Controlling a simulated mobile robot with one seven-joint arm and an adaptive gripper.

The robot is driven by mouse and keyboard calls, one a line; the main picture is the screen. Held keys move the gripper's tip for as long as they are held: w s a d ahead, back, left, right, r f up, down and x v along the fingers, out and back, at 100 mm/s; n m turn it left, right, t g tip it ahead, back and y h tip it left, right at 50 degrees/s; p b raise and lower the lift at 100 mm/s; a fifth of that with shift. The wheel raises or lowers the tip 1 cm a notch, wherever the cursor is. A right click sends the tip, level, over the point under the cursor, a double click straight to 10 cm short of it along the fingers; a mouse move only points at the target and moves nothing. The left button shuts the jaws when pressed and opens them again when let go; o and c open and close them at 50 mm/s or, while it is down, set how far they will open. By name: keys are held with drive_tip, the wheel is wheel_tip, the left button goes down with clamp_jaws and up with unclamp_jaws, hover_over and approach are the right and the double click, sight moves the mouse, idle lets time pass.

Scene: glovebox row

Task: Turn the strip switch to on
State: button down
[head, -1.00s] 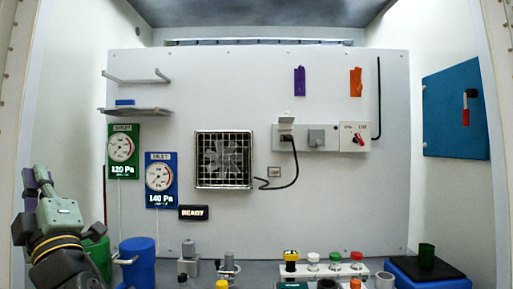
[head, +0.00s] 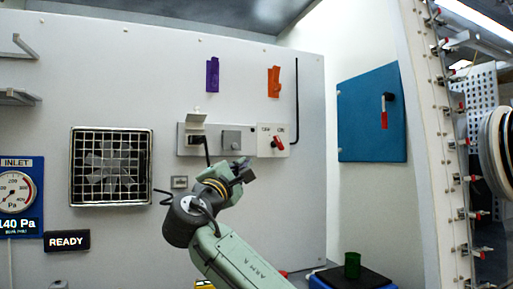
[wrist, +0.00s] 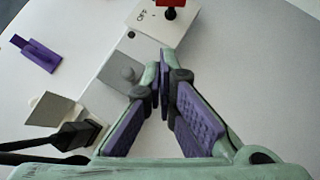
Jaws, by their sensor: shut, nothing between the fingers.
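The strip switch (head: 278,143) is a red handle on a pale plate with small OFF and ON labels, at the right end of the wall strip. Which label its handle points to is too small to tell. In the wrist view the red handle (wrist: 171,12) is cut by the top edge, with OFF readable beside it. My gripper (head: 246,170) is shut and empty, below and left of the switch in the head view. In the wrist view its purple-padded fingers (wrist: 161,72) meet beside the strip, apart from the switch.
The strip also carries a grey block (head: 231,140) and a socket with a raised flap and black plug (head: 196,141). Purple (head: 212,75) and orange (head: 273,81) tags hang above. A blue panel (head: 371,115) with a red-and-black handle is on the right wall.

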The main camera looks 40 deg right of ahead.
sight(279, 143)
drive_tip(key=p+x, duration=0.1)
drive_tip(key=x, duration=0.2)
drive_tip(key=p+x, duration=0.1)
drive_tip(key=x, duration=0.2)
drive_tip(key=p+x, duration=0.2)
drive_tip(key=x, duration=0.1)
drive_tip(key=shift+d+r, duration=0.3)
drive_tip(key=shift+r, duration=0.15)
drive_tip(key=shift+s+d+r+p, duration=0.15)
drive_tip(key=shift+d+r+p, duration=0.1)
drive_tip(key=shift+d, duration=0.25)
drive_tip(key=shift+s+d+r+p, duration=0.15)
drive_tip(key=shift+d+r+p, duration=0.1)
drive_tip(key=shift+d, duration=0.25)
drive_tip(key=shift+s+d+r, duration=0.1)
drive_tip(key=shift+d+r, duration=0.05)
drive_tip(key=shift+d, duration=0.35)
